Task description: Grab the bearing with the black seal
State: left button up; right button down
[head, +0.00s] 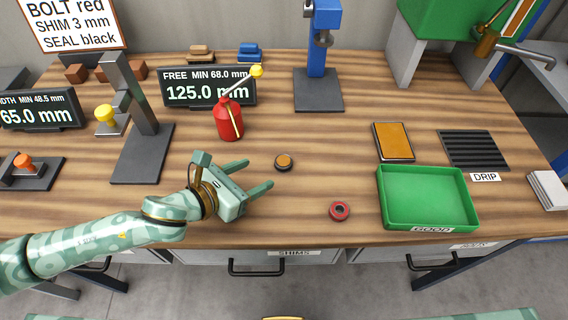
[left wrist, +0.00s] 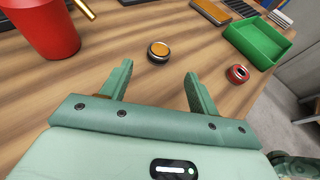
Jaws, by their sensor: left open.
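A small round bearing with a dark rim and an orange-brown top (head: 284,162) lies on the wooden table right of my left gripper. It also shows in the left wrist view (left wrist: 159,52), ahead of and between the fingertips, apart from them. A second round piece, red with a dark centre (head: 340,211), lies nearer the front edge and shows in the left wrist view (left wrist: 238,73). My left gripper (head: 255,174) is open and empty, its fingers pointing right toward the dark-rimmed bearing. My right gripper is not in view.
A green tray marked GOOD (head: 428,225) stands at the right. A red oil can (head: 229,118) stands behind my left gripper. A grey stand (head: 136,152) is at the left and a blue press (head: 318,88) at the back. A sign (head: 73,24) reads SEAL black.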

aim_at(282, 162)
pick_arm(q)
jog(key=x, duration=0.4)
jog(key=shift+w+d+f+b, duration=0.15)
jog(key=shift+w+d+b, duration=0.05)
jog(key=shift+b, duration=0.2)
jog(key=b+x, duration=0.2)
jog(key=x, duration=0.3)
jog(key=shift+w+d+f, duration=0.15)
jog(key=shift+w+f, duration=0.05)
jog(key=shift+s+r, duration=0.1)
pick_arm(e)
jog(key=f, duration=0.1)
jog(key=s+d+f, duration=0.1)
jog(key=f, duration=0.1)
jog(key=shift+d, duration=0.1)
pick_arm(q)
jog(key=c, duration=1.1)
